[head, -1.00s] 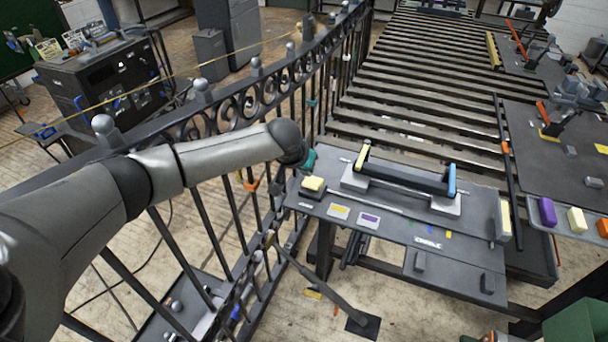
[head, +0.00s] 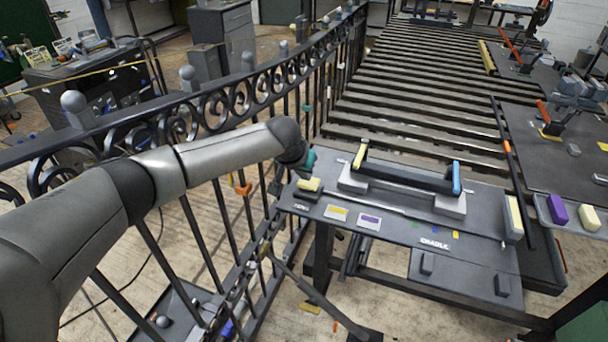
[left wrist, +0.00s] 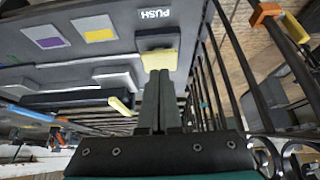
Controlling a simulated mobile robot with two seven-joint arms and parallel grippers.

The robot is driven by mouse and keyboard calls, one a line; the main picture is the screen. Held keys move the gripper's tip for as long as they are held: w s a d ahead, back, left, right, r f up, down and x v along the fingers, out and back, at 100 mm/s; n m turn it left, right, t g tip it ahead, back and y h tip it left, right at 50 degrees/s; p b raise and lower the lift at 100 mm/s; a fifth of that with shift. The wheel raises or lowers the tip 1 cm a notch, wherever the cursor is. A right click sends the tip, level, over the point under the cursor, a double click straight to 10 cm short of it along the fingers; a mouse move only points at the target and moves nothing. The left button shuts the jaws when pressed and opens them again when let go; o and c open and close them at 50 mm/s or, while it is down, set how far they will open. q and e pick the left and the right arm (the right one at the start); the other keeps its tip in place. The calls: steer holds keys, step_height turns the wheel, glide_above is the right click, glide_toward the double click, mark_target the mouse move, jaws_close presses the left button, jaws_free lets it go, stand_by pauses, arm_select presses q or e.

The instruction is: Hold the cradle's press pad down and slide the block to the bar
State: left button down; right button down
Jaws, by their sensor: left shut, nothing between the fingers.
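The cradle (head: 400,232) is a dark board with a yellow press pad (head: 308,184) at its left end. The pad also shows in the left wrist view (left wrist: 158,60), beside a PUSH label. My left gripper (left wrist: 160,74) is shut and empty, its fingertips right at the pad; I cannot tell whether they touch it or how far it is down. In the head view, my arm hides most of that gripper. A dark bar (head: 408,179) with yellow and blue ends rests across two grey supports. A grey block with a cream face (head: 513,217) stands at the board's right end. My right gripper is out of view.
A black iron railing (head: 225,105) runs along the left, close to my arm and the pad. Purple (head: 558,211) and cream (head: 589,218) blocks sit on a tray at the right. Yellow and purple cards (head: 338,213) lie on the board's front. A slatted conveyor (head: 430,90) stretches behind.

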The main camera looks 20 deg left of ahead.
arm_select(q)
steer(key=shift+b+x, duration=0.85)
steer(key=shift+x, duration=0.25)
steer(key=shift+f, duration=0.25)
